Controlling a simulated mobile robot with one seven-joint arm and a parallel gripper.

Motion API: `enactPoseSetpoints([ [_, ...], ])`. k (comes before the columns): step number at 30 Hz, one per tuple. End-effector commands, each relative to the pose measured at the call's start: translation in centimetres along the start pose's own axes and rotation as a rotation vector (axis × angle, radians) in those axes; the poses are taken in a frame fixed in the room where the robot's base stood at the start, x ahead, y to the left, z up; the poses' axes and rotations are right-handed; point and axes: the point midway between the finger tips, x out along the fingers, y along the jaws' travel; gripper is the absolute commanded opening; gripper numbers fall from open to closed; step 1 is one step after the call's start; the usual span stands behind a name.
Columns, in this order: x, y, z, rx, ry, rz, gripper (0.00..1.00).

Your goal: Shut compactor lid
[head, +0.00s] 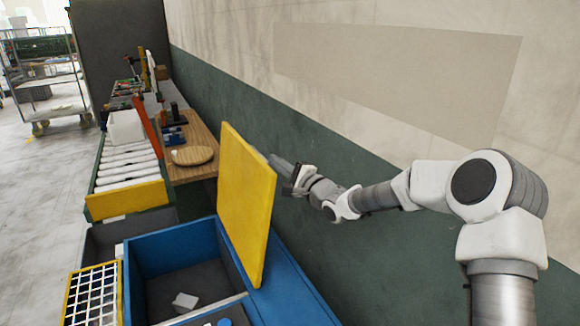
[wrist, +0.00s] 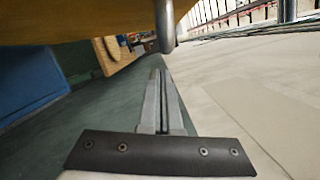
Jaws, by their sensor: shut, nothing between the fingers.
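The yellow compactor lid (head: 246,200) stands open, nearly upright, at the right side of the blue compactor box (head: 178,240). The open box shows a grey inside with a small white piece (head: 185,301) in it. My gripper (head: 272,161) is on the wall side of the lid, near its upper right edge. Its fingers are shut and empty in the wrist view (wrist: 160,78). There the lid (wrist: 80,20) fills the top left, with a grey rod-like part (wrist: 165,28) on it above the fingertips. I cannot tell whether the fingers touch the lid.
The wall (head: 400,185), green below and pale above, runs close along the right. A yellow-framed white grid (head: 92,296) lies left of the box. Beyond it are a roller conveyor (head: 128,160) and a wooden bench (head: 205,135). The floor at far left is open.

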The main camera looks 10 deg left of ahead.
Motion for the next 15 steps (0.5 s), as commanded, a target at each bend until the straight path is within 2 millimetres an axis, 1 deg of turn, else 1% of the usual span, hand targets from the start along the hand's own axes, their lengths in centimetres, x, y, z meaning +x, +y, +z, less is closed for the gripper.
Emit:
enactPoseSetpoints([
  [1,0.13,-0.07,0.57,0.0,-0.001,0.001,0.0],
  [5,0.31,0.01,1.34,0.0,0.0,0.0,0.0],
  [15,0.32,0.02,1.47,0.0,0.001,0.0,0.0],
])
